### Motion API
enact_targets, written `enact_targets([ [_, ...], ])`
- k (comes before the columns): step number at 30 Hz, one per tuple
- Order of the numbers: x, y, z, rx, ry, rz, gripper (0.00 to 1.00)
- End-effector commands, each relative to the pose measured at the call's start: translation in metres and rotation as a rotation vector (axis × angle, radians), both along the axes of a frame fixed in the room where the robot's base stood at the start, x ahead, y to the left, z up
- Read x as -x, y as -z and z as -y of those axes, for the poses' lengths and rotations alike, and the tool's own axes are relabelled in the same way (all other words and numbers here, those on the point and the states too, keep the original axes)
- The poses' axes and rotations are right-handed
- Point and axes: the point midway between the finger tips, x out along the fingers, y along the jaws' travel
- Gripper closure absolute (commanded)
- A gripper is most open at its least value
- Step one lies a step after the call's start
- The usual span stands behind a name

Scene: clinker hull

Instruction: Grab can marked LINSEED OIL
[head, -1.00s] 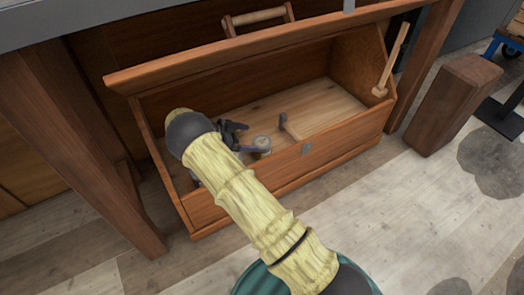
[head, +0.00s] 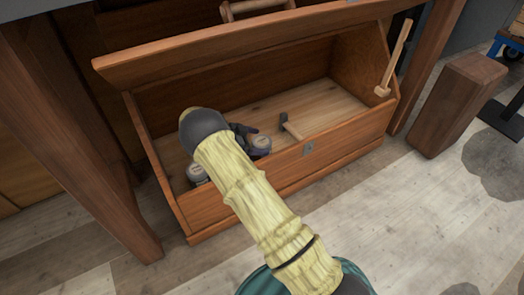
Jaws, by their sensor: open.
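Two small pale-topped cans are in the open wooden chest (head: 345,138). One can (head: 261,143) is near the chest's front wall, just right of my arm. The other can (head: 196,173) is left of my arm and partly hidden by it. Labels on both are too small to read, so I cannot tell which is marked LINSEED OIL. My gripper (head: 250,136) is open inside the chest, close to the right can; my own arm hides much of it. I cannot tell whether it touches the can.
A hammer (head: 290,127) lies on the chest floor right of the cans. A wooden mallet (head: 394,60) leans at the chest's right end. The chest floor at right is clear.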

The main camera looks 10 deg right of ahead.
Motion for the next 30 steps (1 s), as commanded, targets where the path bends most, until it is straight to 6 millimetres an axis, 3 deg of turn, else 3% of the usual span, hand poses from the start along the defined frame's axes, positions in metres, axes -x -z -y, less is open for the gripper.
enact_targets([
  [5,0.000,0.000,0.000,0.000,0.000,0.000,0.09],
  [17,0.000,0.000,0.000,0.000,0.000,0.000,0.87],
  [25,0.000,-0.002,0.000,0.001,0.000,0.001,0.90],
  [30,0.000,-0.015,0.000,0.001,0.000,0.002,0.90],
])
